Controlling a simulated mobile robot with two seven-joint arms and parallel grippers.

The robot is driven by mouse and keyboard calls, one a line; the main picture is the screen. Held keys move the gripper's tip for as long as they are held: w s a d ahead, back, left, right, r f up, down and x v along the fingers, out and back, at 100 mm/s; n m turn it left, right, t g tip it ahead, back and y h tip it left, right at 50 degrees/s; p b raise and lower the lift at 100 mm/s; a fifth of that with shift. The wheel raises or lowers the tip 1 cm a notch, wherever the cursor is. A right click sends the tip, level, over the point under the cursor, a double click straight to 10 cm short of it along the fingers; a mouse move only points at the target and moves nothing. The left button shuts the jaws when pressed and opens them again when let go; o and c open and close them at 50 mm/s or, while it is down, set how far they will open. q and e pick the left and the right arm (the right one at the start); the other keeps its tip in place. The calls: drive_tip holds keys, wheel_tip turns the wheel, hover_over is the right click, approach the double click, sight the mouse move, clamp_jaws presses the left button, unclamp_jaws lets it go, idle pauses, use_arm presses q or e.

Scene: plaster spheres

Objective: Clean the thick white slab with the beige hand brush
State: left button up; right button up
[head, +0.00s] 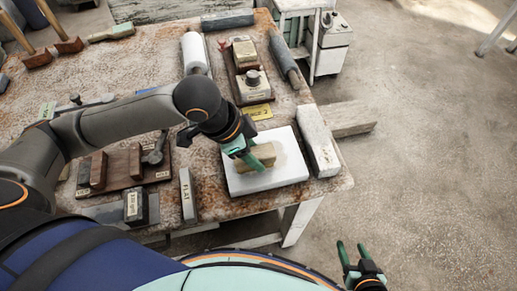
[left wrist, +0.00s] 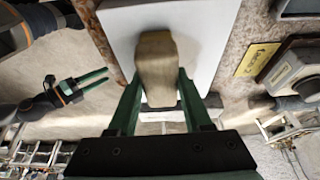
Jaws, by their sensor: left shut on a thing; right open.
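The thick white slab (head: 288,174) lies flat near the table's front right corner. A dull beige-grey patch shows on its top around the brush. My left gripper (head: 254,158) is shut on the beige hand brush (head: 264,153), over the middle of the slab. In the left wrist view the brush (left wrist: 157,70) sits between the green fingers (left wrist: 158,108), with the slab (left wrist: 204,28) behind it. The brush's underside is hidden, so I cannot tell if it touches the slab. My right gripper (head: 353,256) is open and empty, off the table at the lower right.
A pale block (head: 317,142) stands close to the slab's right side. A yellow label (head: 257,112) lies behind the slab. A narrow white block (head: 187,195) and a dark block (head: 135,208) stand to the left. A wooden board with tools (head: 247,85) is further back.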

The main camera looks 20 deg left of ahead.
sight(273, 149)
use_arm(q)
drive_tip(key=shift+d, duration=0.15)
drive_tip(key=shift+w+d+r+p, duration=0.15)
drive_tip(key=shift+w+d+p, duration=0.25)
drive_tip(key=shift+d+p, duration=0.1)
drive_tip(key=shift+w+d+p, duration=0.65)
drive_tip(key=shift+w+d, duration=0.05)
drive_tip(key=shift+d, duration=0.3)
drive_tip(key=shift+w+d, duration=0.15)
drive_tip(key=shift+d, duration=0.1)
drive_tip(key=shift+f, duration=0.2)
drive_tip(key=shift+a, duration=0.1)
drive_tip(key=shift+s+a+r+p, duration=0.1)
drive_tip(key=shift+s+a+p, duration=0.35)
drive_tip(key=shift+a+p, duration=0.15)
drive_tip(key=shift+s+a+p, duration=0.35)
drive_tip(key=shift+s+a, duration=0.1)
drive_tip(key=shift+a, duration=0.15)
drive_tip(key=shift+s+a+p, duration=0.3)
drive_tip(key=shift+s+a, duration=0.1)
drive_tip(key=shift+a, duration=0.2)
